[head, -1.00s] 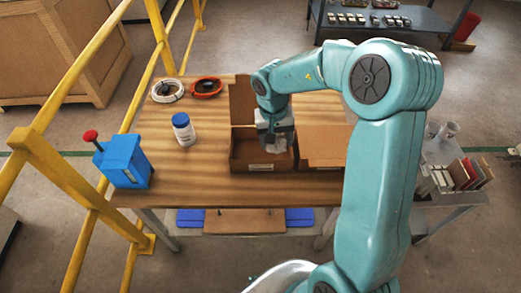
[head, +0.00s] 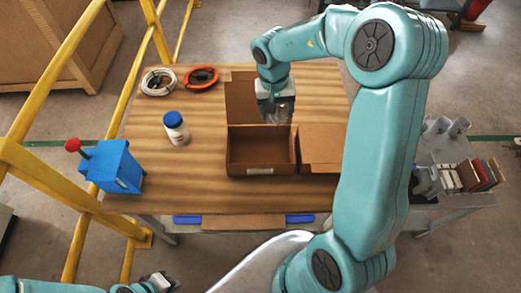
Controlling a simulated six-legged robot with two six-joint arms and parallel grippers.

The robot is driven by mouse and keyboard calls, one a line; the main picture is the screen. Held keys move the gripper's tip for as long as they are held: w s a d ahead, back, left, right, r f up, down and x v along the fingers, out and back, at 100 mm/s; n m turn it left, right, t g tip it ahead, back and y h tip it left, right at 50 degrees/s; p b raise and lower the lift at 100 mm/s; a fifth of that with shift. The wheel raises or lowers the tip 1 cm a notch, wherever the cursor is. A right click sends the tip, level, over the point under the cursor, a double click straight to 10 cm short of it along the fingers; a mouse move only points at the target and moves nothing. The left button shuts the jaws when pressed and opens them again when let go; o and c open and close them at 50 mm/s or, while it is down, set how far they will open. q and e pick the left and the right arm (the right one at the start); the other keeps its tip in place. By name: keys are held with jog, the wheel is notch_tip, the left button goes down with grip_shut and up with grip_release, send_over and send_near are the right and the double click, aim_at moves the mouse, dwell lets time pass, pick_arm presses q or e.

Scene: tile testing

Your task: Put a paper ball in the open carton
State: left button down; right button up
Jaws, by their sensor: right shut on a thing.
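The open carton (head: 261,170) is a brown box on the wooden table, with one flap standing up at its back left (head: 241,103) and another lying out to the right (head: 322,146). The part of its inside that I can see looks empty. My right gripper (head: 279,115) hangs over the carton's back edge, pointing down. It is shut on a small pale grey thing, taken to be the paper ball, which is mostly hidden by the fingers. My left gripper (head: 160,282) is low at the bottom left, away from the table; its finger gap is unclear.
A white bottle with a blue cap (head: 176,130) stands left of the carton. A blue box with a red knob (head: 113,168) is at the table's left edge. White (head: 158,82) and orange (head: 201,79) coils lie behind. Yellow rails (head: 45,175) run along the left.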

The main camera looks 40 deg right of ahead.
jog(key=f+b, duration=0.1)
jog(key=f, duration=0.6)
jog(key=f+b, duration=0.1)
jog(key=f, duration=0.7)
jog(key=shift+s+f+b, duration=0.2)
jog(key=shift+f+b, duration=0.05)
jog(key=shift+b, duration=0.15)
jog(key=shift+w+f, duration=0.1)
jog(key=shift+f, duration=0.55)
notch_tip(320, 180, down, 3)
jog(key=shift+r+b, duration=0.15)
jog(key=shift+b, duration=0.4)
jog(key=shift+f, duration=0.35)
jog(key=shift+r, duration=0.1)
